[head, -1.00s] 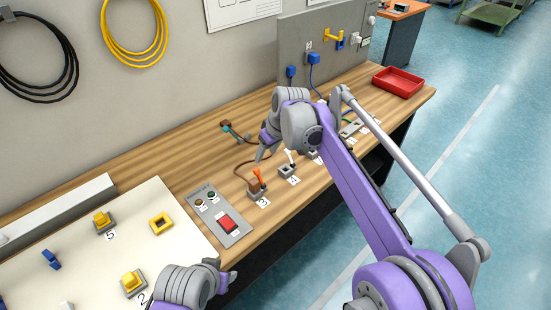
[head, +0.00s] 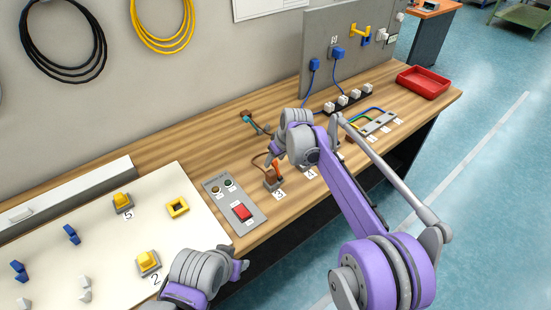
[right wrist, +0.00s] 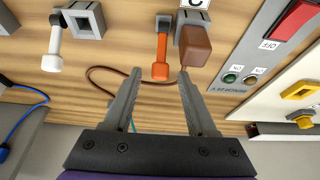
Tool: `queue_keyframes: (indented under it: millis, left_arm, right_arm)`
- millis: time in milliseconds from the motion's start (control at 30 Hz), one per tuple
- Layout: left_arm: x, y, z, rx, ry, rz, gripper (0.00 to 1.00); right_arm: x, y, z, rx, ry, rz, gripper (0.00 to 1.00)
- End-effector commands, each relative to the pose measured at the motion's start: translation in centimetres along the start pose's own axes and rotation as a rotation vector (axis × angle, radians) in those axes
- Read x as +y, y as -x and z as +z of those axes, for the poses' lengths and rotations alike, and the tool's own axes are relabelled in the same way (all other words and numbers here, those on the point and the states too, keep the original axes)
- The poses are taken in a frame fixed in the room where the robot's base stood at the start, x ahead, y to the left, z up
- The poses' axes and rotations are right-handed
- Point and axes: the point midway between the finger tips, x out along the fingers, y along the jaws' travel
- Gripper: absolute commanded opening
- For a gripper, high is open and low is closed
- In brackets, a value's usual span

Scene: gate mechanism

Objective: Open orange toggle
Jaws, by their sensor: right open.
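The orange toggle's lever (head: 277,164) stands at the bench's front, behind the label 3. In the right wrist view, the orange lever (right wrist: 161,57) points toward my right gripper (right wrist: 160,72), its tip between the two fingertips in the picture. A brown block (right wrist: 195,46) on a grey base sits beside it, close to one fingertip. My right gripper (head: 274,157) is open and empty in the head view, just by the toggle; contact cannot be told. My left gripper (head: 241,265) is low in the head view, in front of the bench, its jaw opening unclear.
A white-levered toggle (right wrist: 53,50) stands beside the orange one. On the other side is a grey panel with a red switch (head: 242,212). A brown cable (right wrist: 97,76) runs behind the toggle. A red tray (head: 423,82) is at the far right.

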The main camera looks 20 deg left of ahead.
Motion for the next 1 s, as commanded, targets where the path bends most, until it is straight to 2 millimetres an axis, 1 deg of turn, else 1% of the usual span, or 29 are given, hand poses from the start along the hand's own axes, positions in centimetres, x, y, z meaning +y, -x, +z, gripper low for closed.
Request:
queue_keyframes:
  millis: [167, 200, 267, 400, 467, 500, 833, 1000]
  left_arm:
    - [0.0, 0.0, 0.0, 0.0, 0.0, 0.0, 0.5]
    - [0.0, 0.0, 0.0, 0.0, 0.0, 0.0, 0.5]
    - [0.0, 0.0, 0.0, 0.0, 0.0, 0.0, 0.5]
    - [0.0, 0.0, 0.0, 0.0, 0.0, 0.0, 0.5]
    - [0.0, 0.0, 0.0, 0.0, 0.0, 0.0, 0.5]
    - [0.0, 0.0, 0.0, 0.0, 0.0, 0.0, 0.5]
    - [0.0, -0.2, 0.2, -0.002, 0.0, 0.0, 0.5]
    - [0.0, -1.1, 1.1, -0.009, 0.0, 0.0, 0.5]
  right_arm:
    - [0.0, 0.0, 0.0, 0.0, 0.0, 0.0, 0.57]
    - [0.0, 0.0, 0.0, 0.0, 0.0, 0.0, 0.5]
    - [0.0, 0.0, 0.0, 0.0, 0.0, 0.0, 0.4]
    - [0.0, 0.0, 0.0, 0.0, -0.001, 0.0, 0.14]
    - [0.0, 0.1, 0.0, 0.0, -0.001, 0.0, 0.04]
    - [0.0, 0.1, 0.0, 0.0, -0.001, 0.0, 0.0]
    - [0.0, 0.1, 0.1, 0.017, -0.002, -0.001, 0.0]
    - [0.0, 0.1, 0.6, 0.097, -0.004, 0.0, 0.0]
